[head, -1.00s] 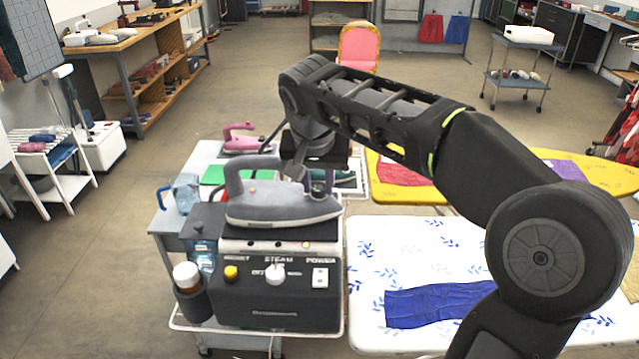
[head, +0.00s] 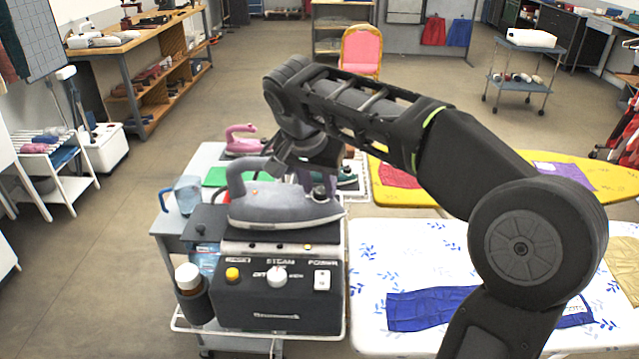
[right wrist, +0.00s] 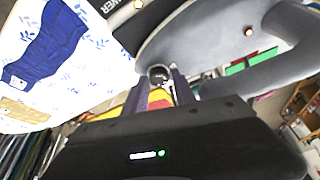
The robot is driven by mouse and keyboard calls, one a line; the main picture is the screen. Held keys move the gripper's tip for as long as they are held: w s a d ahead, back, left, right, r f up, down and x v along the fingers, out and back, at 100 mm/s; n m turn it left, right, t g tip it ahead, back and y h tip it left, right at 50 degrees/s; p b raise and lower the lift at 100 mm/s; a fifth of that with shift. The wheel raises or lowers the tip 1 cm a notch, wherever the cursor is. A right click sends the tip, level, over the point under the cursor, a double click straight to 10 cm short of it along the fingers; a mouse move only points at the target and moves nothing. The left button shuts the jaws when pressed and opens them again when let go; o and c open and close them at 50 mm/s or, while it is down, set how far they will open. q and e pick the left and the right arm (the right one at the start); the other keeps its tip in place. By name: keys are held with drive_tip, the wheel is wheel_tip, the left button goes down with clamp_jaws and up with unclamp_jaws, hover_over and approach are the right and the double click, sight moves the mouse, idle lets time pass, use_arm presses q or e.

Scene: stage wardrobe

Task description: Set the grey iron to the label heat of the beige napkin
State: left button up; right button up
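The grey iron (head: 280,204) rests on top of a dark steam station (head: 275,290) in the head view. Its grey body fills the upper part of the right wrist view (right wrist: 200,45). A small dark dial (right wrist: 158,73) is near the iron's front end. My right gripper (right wrist: 162,85) is open, with its fingertips at the dial, one to each side; contact cannot be told. The beige napkin (head: 624,262) lies on the white patterned board at the right edge, also in the right wrist view (right wrist: 22,110). Its label is not readable. My left gripper is out of view.
A blue cloth (head: 435,307) with a white label lies on the white board (head: 400,255). A pink iron (head: 243,140), a jug (head: 187,194) and a bottle (head: 188,277) are near the station. A yellow board (head: 510,165) stands behind.

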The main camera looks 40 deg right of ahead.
drive_tip(key=o, duration=0.3)
idle(0.5)
